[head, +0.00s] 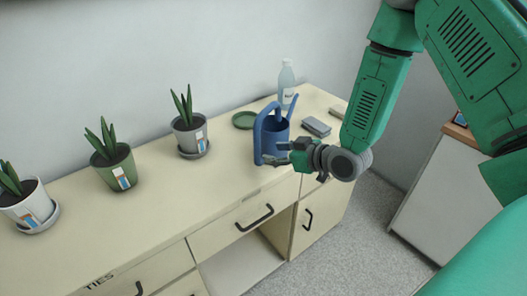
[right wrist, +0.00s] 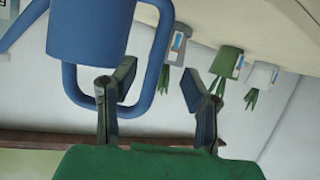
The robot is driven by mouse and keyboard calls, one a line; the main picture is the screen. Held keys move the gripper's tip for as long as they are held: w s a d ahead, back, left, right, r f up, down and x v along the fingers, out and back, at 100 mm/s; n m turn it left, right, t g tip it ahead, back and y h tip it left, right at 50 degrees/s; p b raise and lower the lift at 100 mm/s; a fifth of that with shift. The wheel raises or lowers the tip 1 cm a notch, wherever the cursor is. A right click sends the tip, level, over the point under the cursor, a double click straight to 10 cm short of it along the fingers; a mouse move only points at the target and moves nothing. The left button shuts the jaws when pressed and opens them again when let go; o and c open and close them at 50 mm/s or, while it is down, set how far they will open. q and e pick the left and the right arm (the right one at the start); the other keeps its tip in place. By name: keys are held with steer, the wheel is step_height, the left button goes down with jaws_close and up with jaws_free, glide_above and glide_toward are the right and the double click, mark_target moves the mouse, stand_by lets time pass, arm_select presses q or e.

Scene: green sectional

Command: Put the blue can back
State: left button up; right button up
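The blue can (head: 274,138) is a watering can with a long spout and a looped handle. It stands upright on the cabinet top (head: 225,175), toward its right end. My right gripper (head: 283,154) is at the can's near right side. In the right wrist view, which is upside down, the can (right wrist: 88,32) fills the upper left. There my right gripper (right wrist: 158,90) is open, its fingers well apart. One finger overlaps the handle loop and the other is outside it, with a handle bar between them. I cannot tell whether they touch. My left gripper is not in view.
Potted plants (head: 190,135), (head: 113,165), (head: 27,207) line the cabinet top to the left. The top's front middle is clear.

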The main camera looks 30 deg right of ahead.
steer(key=s+r, duration=0.3)
steer(key=s, duration=0.2)
steer(key=s+a+f+m+g+h, duration=0.1)
steer(key=s+a+f+g, duration=0.1)
steer(key=s+f+g, duration=0.35)
steer(key=s+a+f+m+g+h, duration=0.1)
steer(key=s+a+f+g, duration=0.15)
steer(key=s+f, duration=0.6)
steer(key=s+a+f+m+g+h, duration=0.1)
steer(key=s+a+f+g, duration=0.15)
steer(key=s, duration=0.35)
steer(key=s+a+f+m+g+h, duration=0.1)
steer(key=s+f+g, duration=0.1)
steer(key=s+f, duration=0.3)
arm_select(q)
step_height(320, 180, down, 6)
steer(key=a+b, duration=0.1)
steer(key=b, duration=0.4)
steer(key=shift+b, duration=0.4)
arm_select(e)
steer(key=shift+t, duration=0.25)
step_height(320, 180, down, 5)
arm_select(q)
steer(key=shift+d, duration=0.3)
arm_select(e)
steer(key=shift+d+f, duration=0.1)
steer(key=shift+d, duration=0.25)
